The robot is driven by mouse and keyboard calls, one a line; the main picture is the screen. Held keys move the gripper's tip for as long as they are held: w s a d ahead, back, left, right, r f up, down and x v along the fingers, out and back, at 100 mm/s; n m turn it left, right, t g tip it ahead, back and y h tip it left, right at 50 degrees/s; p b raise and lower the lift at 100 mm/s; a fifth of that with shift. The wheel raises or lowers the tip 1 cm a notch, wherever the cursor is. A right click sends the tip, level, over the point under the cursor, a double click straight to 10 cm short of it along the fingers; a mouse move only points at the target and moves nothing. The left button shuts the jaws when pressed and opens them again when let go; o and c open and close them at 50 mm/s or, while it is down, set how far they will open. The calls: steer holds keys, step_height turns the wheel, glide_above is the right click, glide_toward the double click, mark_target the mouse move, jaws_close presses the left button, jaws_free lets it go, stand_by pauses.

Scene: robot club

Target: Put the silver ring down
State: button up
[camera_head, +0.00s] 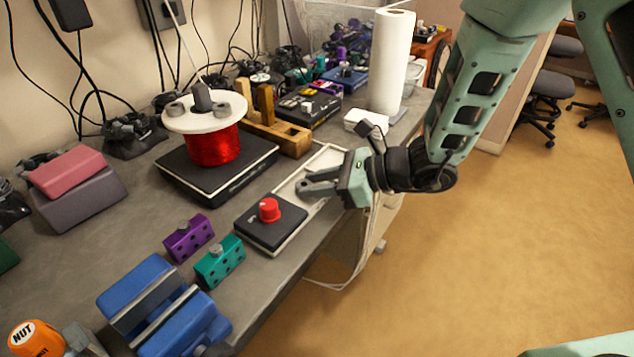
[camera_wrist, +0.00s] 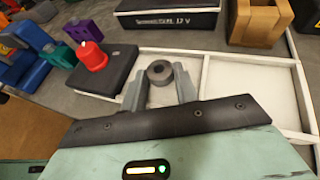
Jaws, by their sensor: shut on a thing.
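The silver ring (camera_wrist: 160,72) is a small grey ring with a dark hole, between the two fingertips of my gripper in the wrist view. My gripper (camera_head: 309,188) is shut on it, over the near part of the white divided tray (camera_head: 334,153). The tray's white rim also shows in the wrist view (camera_wrist: 262,62). I cannot tell whether the ring touches the tray floor. In the head view the ring cannot be made out between the fingers.
A black box with a red knob (camera_head: 269,210) stands close left of my gripper. A red wire spool (camera_head: 212,148) on a black base, a wooden stand (camera_head: 290,138) and a paper roll (camera_head: 390,62) stand behind. Purple (camera_head: 188,238) and teal blocks (camera_head: 220,261) and a blue vise (camera_head: 165,308) are nearer.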

steer(key=o, duration=1)
steer(key=shift+f, duration=0.1)
steer(key=shift+d+r, duration=0.2)
steer(key=shift+r, duration=0.05)
steer(key=v, duration=1.1)
steer(key=s+a+r+n+g+h, duration=0.1)
steer(key=s+a+n+g, duration=0.15)
steer(key=s+n, duration=0.3)
steer(key=s+a+n+g+h, duration=0.1)
steer(key=s+a+n+g, duration=0.1)
steer(key=s+n+g, duration=0.35)
steer(key=s+d+n+t+h, duration=0.4)
steer(key=s+n+h, duration=0.6)
steer(key=n, duration=0.7)
steer(key=shift+d+r+n+b, duration=0.3)
steer(key=shift+d+n, duration=0.1)
steer(key=shift+d, duration=0.3)
